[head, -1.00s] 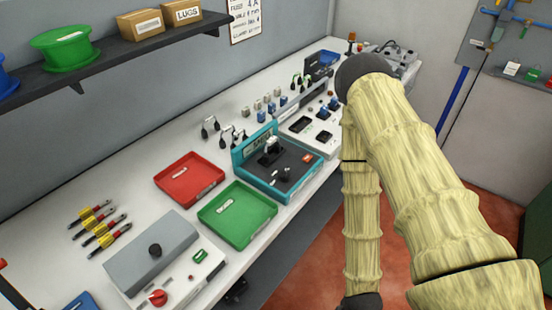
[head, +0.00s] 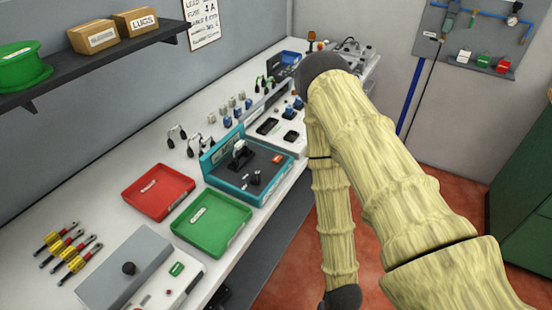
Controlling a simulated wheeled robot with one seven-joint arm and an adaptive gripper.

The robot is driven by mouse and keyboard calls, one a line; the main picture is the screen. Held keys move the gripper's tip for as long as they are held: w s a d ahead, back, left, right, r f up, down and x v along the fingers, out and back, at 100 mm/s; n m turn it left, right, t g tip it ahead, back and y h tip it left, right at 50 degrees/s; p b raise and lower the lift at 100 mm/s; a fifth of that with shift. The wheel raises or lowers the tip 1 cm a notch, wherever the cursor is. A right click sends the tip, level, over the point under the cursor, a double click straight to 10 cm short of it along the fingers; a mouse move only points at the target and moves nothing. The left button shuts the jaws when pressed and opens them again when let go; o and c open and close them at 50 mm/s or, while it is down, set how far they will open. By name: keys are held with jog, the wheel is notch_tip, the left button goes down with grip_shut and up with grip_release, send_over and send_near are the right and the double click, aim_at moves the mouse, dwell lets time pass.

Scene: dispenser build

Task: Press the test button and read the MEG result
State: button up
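A teal-framed tester (head: 231,188) with a dark top stands on the bench right of the trays. It carries a small orange-red part (head: 278,159), a black knob (head: 255,178) and a black-and-silver clamp-like part (head: 240,155). A grey-lidded unit (head: 118,262) at the near left has a small green display or window (head: 177,269), too small to read; its front edge is cut off by the frame. I cannot tell which part is the test button, and no MEG reading is legible. My arm crosses the right half; my gripper is not in view.
A red tray (head: 132,206) and a green tray (head: 180,234) lie between the two units. Several red-and-yellow tools (head: 68,250) lie at left. A shelf (head: 70,72) overhangs the bench's back. Red floor (head: 285,262) is open beside the bench.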

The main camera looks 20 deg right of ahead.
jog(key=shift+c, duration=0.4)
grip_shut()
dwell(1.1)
